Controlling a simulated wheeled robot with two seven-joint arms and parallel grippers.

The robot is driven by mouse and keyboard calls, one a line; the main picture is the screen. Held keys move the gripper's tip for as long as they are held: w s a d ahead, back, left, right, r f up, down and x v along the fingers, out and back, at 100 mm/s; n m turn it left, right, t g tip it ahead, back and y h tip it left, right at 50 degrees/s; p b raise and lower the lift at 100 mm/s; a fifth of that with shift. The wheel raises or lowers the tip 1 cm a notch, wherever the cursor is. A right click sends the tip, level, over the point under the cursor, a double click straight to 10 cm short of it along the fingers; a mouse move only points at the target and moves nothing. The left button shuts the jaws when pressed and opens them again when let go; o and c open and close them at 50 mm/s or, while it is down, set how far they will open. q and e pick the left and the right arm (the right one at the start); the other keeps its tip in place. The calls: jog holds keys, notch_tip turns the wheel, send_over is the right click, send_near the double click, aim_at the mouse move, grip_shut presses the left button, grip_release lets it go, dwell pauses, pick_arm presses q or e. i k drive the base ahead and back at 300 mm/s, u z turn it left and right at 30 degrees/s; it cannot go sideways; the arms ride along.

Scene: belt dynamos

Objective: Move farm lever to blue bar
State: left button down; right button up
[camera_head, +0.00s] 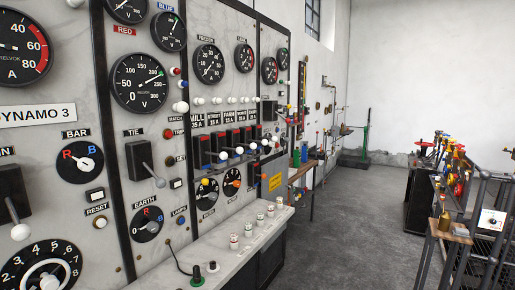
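A marble switchboard panel on the left carries a row of small black lever switches with red upper parts and white ball knobs. Labels above the row read MILL, STREET and FARM (229,117), with further ones too small to read. The farm lever seems to be the third in the row, its knob (252,146) sticking out to the right. The levers overlap in this slanted view, so I cannot tell which bar it is set to. No bar marked blue can be made out beside it. Neither of my grippers is in view.
Round gauges (139,82) fill the panel above. A larger TIE lever (145,163) and a BAR dial (80,162) are nearer. A pale ledge (222,258) with small knobs juts out below. A bench with coloured levers (455,175) stands right; the grey floor between is clear.

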aim_at(253, 146)
jog(key=k, duration=0.6)
jog(key=z, duration=0.9)
jog(key=i, duration=1.3)
jog(key=z, duration=0.7)
jog(key=i, duration=1.75)
jog(key=u, duration=1.3)
jog(key=i, duration=1.1)
jog(key=u, duration=1)
